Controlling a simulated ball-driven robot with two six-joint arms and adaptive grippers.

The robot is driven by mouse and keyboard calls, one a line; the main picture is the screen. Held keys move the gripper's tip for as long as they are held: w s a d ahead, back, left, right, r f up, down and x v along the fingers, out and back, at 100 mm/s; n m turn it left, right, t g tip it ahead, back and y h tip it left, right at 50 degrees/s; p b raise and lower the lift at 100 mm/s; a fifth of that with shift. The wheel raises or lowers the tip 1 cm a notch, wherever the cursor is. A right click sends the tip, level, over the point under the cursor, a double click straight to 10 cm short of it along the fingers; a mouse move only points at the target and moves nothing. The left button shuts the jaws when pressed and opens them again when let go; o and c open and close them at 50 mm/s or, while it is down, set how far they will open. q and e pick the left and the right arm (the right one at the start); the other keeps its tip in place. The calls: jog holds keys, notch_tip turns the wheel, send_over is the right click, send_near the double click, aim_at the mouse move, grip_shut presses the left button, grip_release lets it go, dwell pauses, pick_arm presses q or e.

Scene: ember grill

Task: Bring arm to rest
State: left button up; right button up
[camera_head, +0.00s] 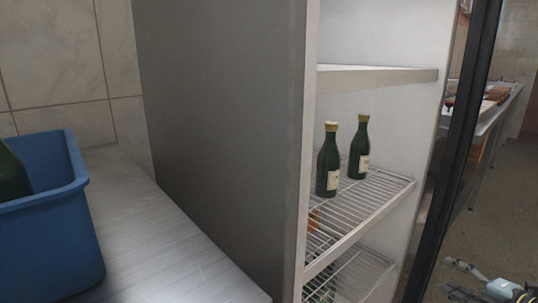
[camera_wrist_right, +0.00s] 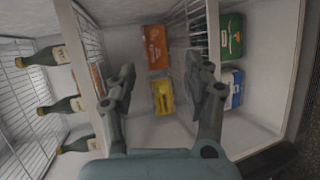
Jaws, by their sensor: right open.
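My right gripper (camera_head: 468,279) shows at the bottom right of the head view, in front of the floor and right of the fridge's dark door edge. In the right wrist view my right gripper (camera_wrist_right: 157,88) is open, with its two fingers spread and nothing between them. Beyond the fingers are fridge shelves. My left gripper is not in the head view.
The open fridge (camera_head: 221,130) holds two green bottles, a left one (camera_head: 327,165) and a right one (camera_head: 359,150), upright on a wire shelf (camera_head: 385,192). A blue crate (camera_head: 62,245) with a dark green bottle (camera_head: 12,178) stands on the metal counter (camera_head: 150,235). Open floor lies right.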

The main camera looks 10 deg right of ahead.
jog(key=s+a+f+m+g+h, duration=0.1)
jog(key=s+a+f+m+g, duration=0.3)
jog(key=s+f, duration=0.55)
jog(key=s+a+f+m+g+h, duration=0.1)
jog(key=s+a+f+m, duration=0.4)
jog(key=s+f, duration=0.5)
jog(key=s+a+f+m+g, duration=0.3)
jog(key=s+a+f, duration=0.1)
jog(key=s, duration=0.4)
jog(key=s+a+f+m+g, duration=0.3)
jog(key=s+a, duration=0.2)
jog(key=s, duration=0.4)
jog(key=s+a+f+m+g, duration=0.3)
jog(key=s+a+f, duration=0.1)
jog(key=s, duration=0.5)
jog(key=shift+a+f+m, duration=0.3)
jog(key=shift+a+m, duration=0.05)
jog(key=shift+m, duration=0.05)
